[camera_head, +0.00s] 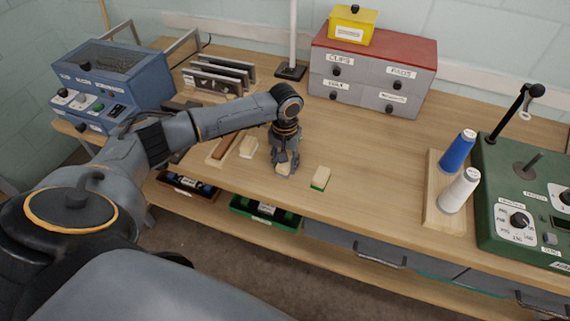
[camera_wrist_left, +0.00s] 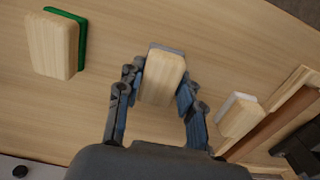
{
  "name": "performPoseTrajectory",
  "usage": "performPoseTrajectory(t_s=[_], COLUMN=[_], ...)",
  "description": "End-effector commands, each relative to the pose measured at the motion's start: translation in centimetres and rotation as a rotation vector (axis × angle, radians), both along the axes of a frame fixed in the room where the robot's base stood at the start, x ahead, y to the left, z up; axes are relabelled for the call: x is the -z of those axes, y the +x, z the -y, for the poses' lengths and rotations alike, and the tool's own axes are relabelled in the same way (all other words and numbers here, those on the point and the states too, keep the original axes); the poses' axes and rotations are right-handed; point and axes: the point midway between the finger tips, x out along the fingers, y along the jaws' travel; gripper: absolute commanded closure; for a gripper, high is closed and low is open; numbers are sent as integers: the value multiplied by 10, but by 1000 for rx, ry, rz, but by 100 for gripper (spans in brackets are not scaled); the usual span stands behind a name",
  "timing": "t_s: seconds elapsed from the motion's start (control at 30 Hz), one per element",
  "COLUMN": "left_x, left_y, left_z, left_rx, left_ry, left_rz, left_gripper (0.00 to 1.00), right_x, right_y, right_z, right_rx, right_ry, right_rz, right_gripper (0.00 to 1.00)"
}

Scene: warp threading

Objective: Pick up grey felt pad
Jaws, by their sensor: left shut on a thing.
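The grey felt pad (camera_wrist_left: 165,78) is a pale wooden block with a grey felt layer showing along its far edge in the left wrist view. It sits between the two fingers of my left gripper (camera_wrist_left: 160,88), which is shut on its sides. In the head view my left gripper (camera_head: 285,162) points down at the table with the block (camera_head: 284,170) at its fingertips, partly hidden. I cannot tell whether the pad is clear of the table. My right gripper is not in view.
A green-felted block (camera_head: 320,178) lies to the right, and a white-felted block (camera_head: 249,148) to the left beside a brown strip in a wooden tray (camera_head: 226,147). Blue and white spools (camera_head: 458,190) stand further right. The table middle is clear.

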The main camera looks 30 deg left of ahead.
Motion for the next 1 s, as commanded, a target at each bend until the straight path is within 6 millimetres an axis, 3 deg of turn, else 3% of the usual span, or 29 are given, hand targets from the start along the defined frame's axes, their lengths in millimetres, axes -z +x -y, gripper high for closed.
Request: performPoseTrajectory(t_s=[0.23,0.4,0.7,1.0], left_x=[-10,-34,-93,-117], left_y=[1,-1,-54,-114], left_z=[0,0,0,1], left_rx=[-2,1,3,0], left_ry=[0,-1,3,3], left_rz=[1,2,3,-1], left_gripper=[95,95,95,95], right_x=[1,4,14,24], right_y=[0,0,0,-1], right_z=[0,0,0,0], right_rx=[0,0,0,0], right_ry=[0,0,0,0], right_rz=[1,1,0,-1], right_gripper=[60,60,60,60])
